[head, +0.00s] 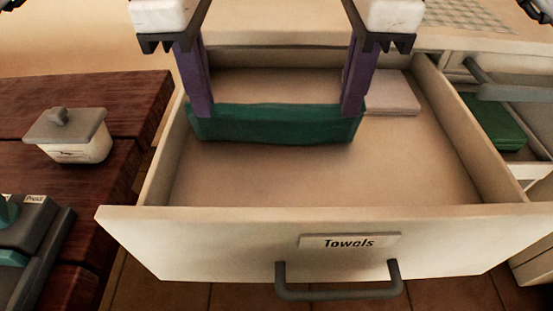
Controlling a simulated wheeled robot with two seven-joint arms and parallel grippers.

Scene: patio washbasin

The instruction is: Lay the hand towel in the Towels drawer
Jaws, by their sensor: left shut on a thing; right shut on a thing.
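A dark green hand towel (275,123) is held folded between my two grippers, over the inside of the open Towels drawer (320,228). My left gripper (199,106) has its purple fingers shut on the towel's left end. My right gripper (352,106) has its purple fingers shut on the towel's right end. The towel hangs low toward the drawer's floor; I cannot tell if it touches it. The drawer is pulled out, with a "Towels" label and a grey handle (340,293) on its front.
A pale folded cloth (392,97) lies in the drawer's back right. A second open drawer at right holds a green folded cloth (492,122). On the reddish wooden surface (110,98) at left stand a lidded pot (75,140) and a grey tray (30,245). The drawer's front floor is clear.

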